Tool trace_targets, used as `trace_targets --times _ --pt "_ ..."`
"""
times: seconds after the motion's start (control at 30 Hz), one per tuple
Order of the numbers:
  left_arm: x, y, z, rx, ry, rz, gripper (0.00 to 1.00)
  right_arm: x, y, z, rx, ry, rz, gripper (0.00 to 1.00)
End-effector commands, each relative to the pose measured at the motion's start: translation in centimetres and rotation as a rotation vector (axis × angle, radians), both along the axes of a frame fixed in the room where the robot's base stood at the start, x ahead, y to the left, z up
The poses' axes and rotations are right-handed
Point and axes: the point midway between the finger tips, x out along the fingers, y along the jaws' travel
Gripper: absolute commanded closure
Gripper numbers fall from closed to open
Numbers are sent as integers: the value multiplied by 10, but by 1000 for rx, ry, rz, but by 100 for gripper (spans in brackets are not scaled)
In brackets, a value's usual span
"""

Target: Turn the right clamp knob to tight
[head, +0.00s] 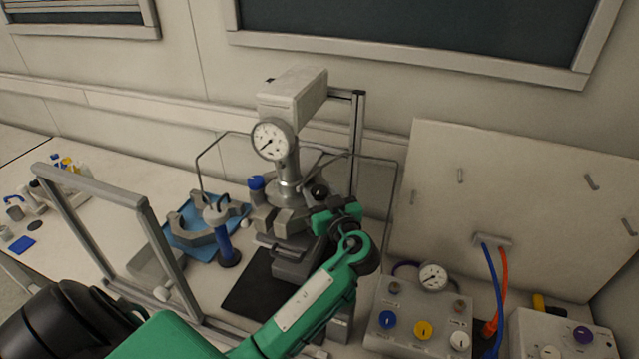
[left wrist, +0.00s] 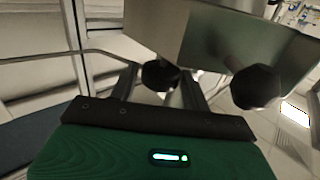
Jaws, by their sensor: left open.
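The reactor (head: 287,190) stands mid-bench with a round pressure gauge (head: 271,139) on top and grey metal clamp parts around its neck. A black knob (head: 319,190) shows at its right side, just above my left gripper (head: 325,217). In the left wrist view, my left gripper (left wrist: 157,88) is open, with one black knob (left wrist: 160,75) appearing between its fingers; I cannot tell whether they touch it. A second black knob (left wrist: 255,87) sits to the right on the same silver clamp block (left wrist: 215,40). The knobs' tightness cannot be read. My right gripper is out of view.
A grey frame (head: 92,187) stands at the left. A loose clamp half (head: 190,235) lies on a blue mat, beside a blue-handled tool (head: 223,240). A control box (head: 420,322) with coloured knobs and a gauge stands right, before an upright panel (head: 520,200).

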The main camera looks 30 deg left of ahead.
Motion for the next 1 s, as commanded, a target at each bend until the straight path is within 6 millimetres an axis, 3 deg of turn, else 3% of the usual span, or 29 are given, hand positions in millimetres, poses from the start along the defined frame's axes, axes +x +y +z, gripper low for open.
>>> trace_targets --times 0.43,0.6,1.0 --pt "6 10 -1 0 0 1 52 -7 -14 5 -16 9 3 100" --pt "6 10 -1 1 1 1 83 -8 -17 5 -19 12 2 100" --pt "5 10 -3 -1 -1 -73 83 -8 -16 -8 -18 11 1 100"
